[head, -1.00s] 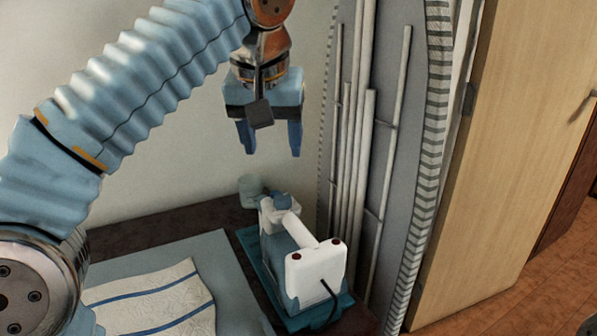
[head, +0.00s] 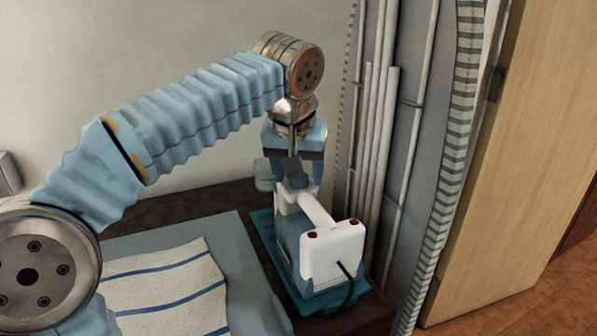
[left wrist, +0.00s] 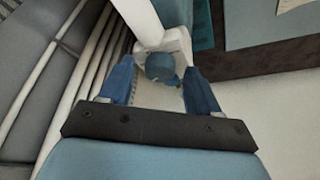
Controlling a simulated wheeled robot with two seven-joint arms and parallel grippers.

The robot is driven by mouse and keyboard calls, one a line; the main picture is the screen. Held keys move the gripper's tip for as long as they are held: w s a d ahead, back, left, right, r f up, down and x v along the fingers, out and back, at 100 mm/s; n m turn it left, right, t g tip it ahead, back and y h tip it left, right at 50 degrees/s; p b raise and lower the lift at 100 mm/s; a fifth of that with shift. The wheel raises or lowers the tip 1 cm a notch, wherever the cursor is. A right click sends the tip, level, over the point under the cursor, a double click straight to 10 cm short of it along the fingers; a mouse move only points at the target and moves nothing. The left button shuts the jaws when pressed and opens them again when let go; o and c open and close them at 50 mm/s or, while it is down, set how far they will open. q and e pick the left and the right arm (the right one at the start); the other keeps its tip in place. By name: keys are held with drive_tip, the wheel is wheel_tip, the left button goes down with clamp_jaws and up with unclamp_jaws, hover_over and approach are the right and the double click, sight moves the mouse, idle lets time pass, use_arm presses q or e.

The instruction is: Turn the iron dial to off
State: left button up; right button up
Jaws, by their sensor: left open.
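The white and blue-teal iron (head: 335,252) stands on a teal tray (head: 262,222) at the right of the dark counter. In the left wrist view, the iron's white body (left wrist: 140,18) ends in a round blue dial (left wrist: 160,66). My left gripper (head: 297,182) points down at the far end of the iron. In the left wrist view its open blue fingers (left wrist: 160,72) sit on either side of the dial, with small gaps showing. In the head view the gripper hides the dial. My right gripper is not in view.
An ironing surface (head: 215,235) with a striped cloth (head: 165,285) lies left of the iron. Vertical pipes (head: 375,150) rise close on the right, beside a wooden door (head: 530,150).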

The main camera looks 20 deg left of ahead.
use_arm(q)
drive_tip(key=c, duration=1)
drive_tip(key=shift+c, duration=0.2)
drive_tip(key=shift+n, duration=0.4)
drive_tip(key=n+p, duration=0.1)
drive_tip(key=n+y+p, duration=0.1)
drive_tip(key=n, duration=0.1)
drive_tip(key=shift+d+r+g, duration=0.15)
drive_tip(key=shift+d+g, duration=0.05)
drive_tip(key=shift+g, duration=0.1)
drive_tip(key=n+y+p, duration=0.1)
drive_tip(key=n, duration=0.1)
drive_tip(key=n+g, duration=0.1)
drive_tip(key=n, duration=0.1)
drive_tip(key=shift+w+d+y+p, duration=0.1)
drive_tip(key=shift+w+y+p, duration=0.05)
drive_tip(key=shift+y+p, duration=0.25)
drive_tip(key=n+g, duration=0.1)
drive_tip(key=n, duration=0.2)
drive_tip(key=shift+w, duration=0.1)
drive_tip(key=n, duration=0.2)
drive_tip(key=n+g, duration=0.1)
drive_tip(key=n, duration=0.1)
drive_tip(key=shift+w+g+y+p, duration=0.15)
drive_tip(key=shift+g+y+p, duration=0.15)
drive_tip(key=shift+n, duration=0.4)
